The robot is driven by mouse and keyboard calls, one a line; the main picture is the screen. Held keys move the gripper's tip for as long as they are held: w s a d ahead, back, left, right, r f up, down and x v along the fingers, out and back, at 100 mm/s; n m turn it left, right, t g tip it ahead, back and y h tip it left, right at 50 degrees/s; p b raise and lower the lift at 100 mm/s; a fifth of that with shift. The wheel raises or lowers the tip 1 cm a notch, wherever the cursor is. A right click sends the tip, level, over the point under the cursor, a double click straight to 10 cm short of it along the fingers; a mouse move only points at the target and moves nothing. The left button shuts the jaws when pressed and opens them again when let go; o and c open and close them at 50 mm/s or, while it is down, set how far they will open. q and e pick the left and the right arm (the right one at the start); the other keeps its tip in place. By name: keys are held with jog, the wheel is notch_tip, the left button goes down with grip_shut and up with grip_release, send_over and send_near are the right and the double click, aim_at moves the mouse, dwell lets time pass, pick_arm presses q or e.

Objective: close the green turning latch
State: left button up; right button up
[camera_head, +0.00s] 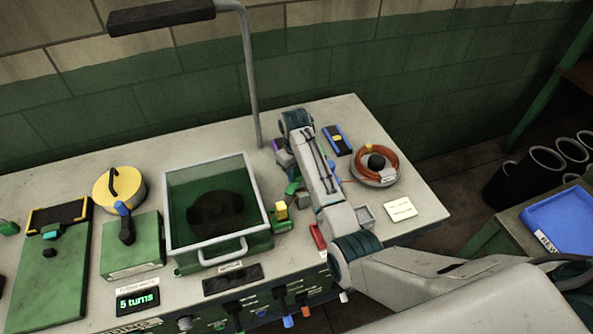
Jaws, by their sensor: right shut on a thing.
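A small green piece (292,187), which looks like the green turning latch, shows just left of my right forearm, to the right of the glass-walled box. My right arm reaches in from the lower right and bends over the bench. Its gripper (290,173) is small, dark and mostly hidden beside the forearm, and it is shut on what looks like the green latch. The exact contact and the latch's angle cannot be made out. My left gripper is not in view.
A glass-walled box (170,222) with a front handle stands left of the arm. An orange cable coil (379,180) and a white card (401,209) lie to the right. A lamp post (252,90) rises behind.

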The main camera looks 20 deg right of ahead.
jog(key=n, duration=0.4)
jog(key=shift+n, duration=2.1)
jog(key=o, duration=1)
jog(key=shift+r, duration=0.1)
